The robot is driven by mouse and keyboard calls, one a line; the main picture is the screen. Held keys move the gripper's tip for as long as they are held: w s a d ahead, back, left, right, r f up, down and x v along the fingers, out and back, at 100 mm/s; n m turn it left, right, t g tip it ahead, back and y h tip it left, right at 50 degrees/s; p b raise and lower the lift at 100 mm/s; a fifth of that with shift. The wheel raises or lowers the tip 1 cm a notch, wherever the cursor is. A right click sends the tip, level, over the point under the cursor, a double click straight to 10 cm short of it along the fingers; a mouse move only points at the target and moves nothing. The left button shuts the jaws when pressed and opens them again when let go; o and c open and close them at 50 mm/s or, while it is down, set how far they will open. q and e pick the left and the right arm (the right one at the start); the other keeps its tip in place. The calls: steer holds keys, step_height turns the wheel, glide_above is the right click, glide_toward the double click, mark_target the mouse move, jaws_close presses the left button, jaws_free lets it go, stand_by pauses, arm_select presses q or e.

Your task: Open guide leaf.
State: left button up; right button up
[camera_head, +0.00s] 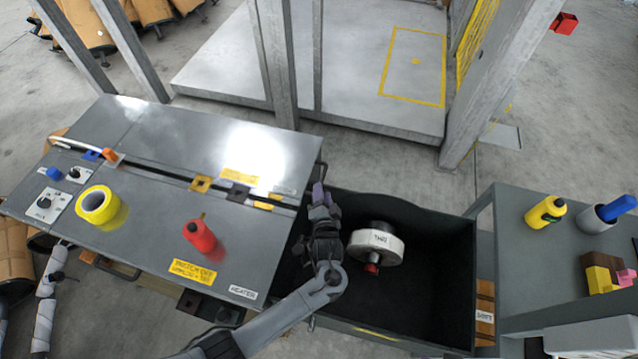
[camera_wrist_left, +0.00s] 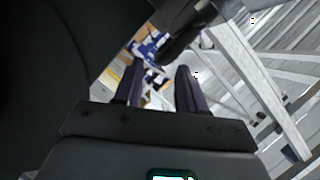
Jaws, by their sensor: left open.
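A grey metal bench has a far flat panel (camera_head: 200,140) and a near panel (camera_head: 150,222), with a narrow slot between them. The far panel lies flat and looks like the leaf, but no label confirms this. A dark handle (camera_head: 322,170) shows at its right end.
Grey posts (camera_head: 277,60) rise behind the bench. A side table (camera_head: 515,260) at right holds several items.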

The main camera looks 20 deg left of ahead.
arm_select(q)
steer(key=b+x, duration=0.1)
steer(key=x, duration=0.3)
steer(key=shift+w+a+f+b, duration=0.1)
steer(key=shift+w+a+b, duration=0.05)
steer(key=shift+w+b, duration=0.15)
steer(key=shift+w+a, duration=0.1)
steer(key=shift+w, duration=0.25)
steer(key=shift+c, duration=0.8)
jaws_close()
